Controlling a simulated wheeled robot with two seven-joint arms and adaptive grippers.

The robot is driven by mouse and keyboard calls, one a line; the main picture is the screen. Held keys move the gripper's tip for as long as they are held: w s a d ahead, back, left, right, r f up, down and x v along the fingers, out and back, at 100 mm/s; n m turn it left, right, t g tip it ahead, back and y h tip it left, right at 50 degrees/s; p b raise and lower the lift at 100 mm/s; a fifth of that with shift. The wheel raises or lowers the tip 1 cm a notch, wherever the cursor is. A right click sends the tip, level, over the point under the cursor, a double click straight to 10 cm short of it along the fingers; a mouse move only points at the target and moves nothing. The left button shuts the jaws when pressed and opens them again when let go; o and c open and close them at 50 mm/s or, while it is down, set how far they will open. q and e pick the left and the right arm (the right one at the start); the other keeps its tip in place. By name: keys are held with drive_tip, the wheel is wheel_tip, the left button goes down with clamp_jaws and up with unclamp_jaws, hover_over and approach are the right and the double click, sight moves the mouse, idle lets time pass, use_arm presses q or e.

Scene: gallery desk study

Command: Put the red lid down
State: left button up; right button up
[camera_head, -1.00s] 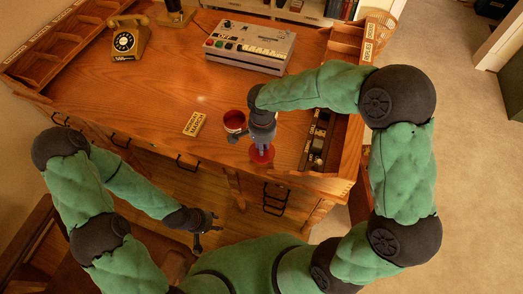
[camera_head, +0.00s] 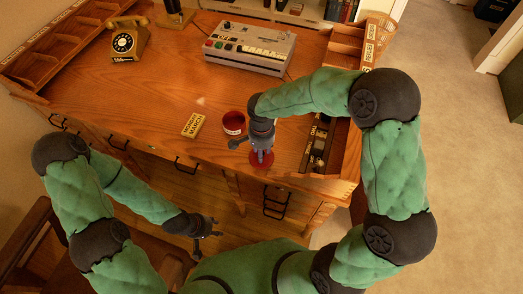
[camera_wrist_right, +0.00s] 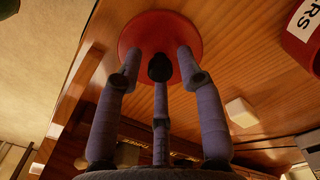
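The red lid (camera_head: 268,164) is a round disc near the desk's front edge; it appears flat on the wood. In the right wrist view the lid (camera_wrist_right: 150,30) has a dark knob at its middle. My right gripper (camera_head: 262,155) points down over the lid. In its wrist view the fingers of this gripper (camera_wrist_right: 160,68) are spread around the knob, with gaps showing, so it looks open. A red pot (camera_head: 233,123) stands just left of the lid; its labelled side (camera_wrist_right: 305,25) shows in the wrist view. My left gripper (camera_head: 208,232) is open and empty, in front of the desk.
A yellow sign (camera_head: 193,124) lies left of the pot. A grey tape machine (camera_head: 250,48) and a yellow telephone (camera_head: 125,40) stand farther back. A compartment tray (camera_head: 320,143) is close to the right of the lid. The desk's middle left is clear.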

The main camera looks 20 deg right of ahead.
drive_tip(key=shift+r, duration=0.1)
drive_tip(key=shift+r, duration=0.15)
wheel_tip(320, 180, up, 12)
drive_tip(key=p, duration=0.4)
drive_tip(key=shift+p, duration=0.3)
drive_tip(key=shift+s, duration=0.1)
idle(0.3)
